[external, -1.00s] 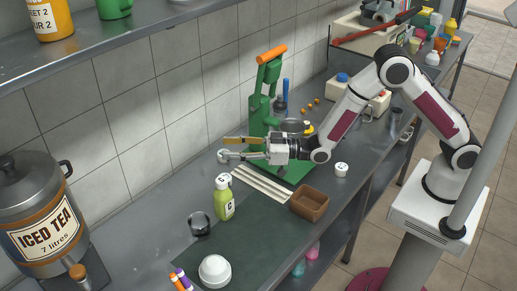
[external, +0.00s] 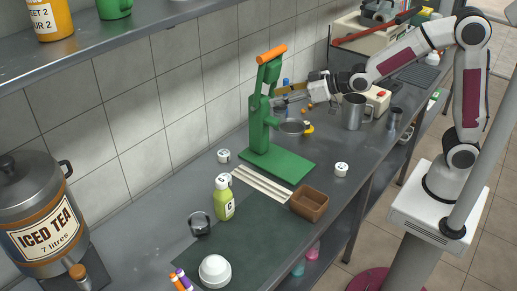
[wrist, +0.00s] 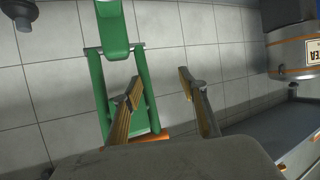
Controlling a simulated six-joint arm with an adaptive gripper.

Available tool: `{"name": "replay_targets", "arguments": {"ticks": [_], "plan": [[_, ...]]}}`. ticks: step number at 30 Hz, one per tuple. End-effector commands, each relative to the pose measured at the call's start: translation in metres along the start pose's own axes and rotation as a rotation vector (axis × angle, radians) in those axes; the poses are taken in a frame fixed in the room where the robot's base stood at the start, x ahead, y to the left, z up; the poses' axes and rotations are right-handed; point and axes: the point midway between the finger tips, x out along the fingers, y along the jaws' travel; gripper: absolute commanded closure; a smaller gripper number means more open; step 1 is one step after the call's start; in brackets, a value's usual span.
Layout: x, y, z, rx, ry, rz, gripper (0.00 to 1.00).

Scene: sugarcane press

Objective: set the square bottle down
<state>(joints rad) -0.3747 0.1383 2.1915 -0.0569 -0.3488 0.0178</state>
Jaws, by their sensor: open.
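The press's green frame (wrist: 98,88) shows behind the left finger.
White sticks (external: 263,186), a brown square bowl (external: 309,204), a dark glass cup (external: 199,224), a white bowl (external: 215,270) and small white jars (external: 224,156) stand around the bottle. A metal mug (external: 354,111) is near my arm. The dark mat's (external: 255,245) middle is clear.

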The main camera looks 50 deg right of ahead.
Motion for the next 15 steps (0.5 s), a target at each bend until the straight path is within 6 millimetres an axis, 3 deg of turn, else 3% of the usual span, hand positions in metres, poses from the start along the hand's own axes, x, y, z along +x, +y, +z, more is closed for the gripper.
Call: {"name": "replay_targets", "arguments": {"ticks": [15], "plan": [[-0.118,0.067,0.034,0.078,-0.226,0.129,0.58]]}}
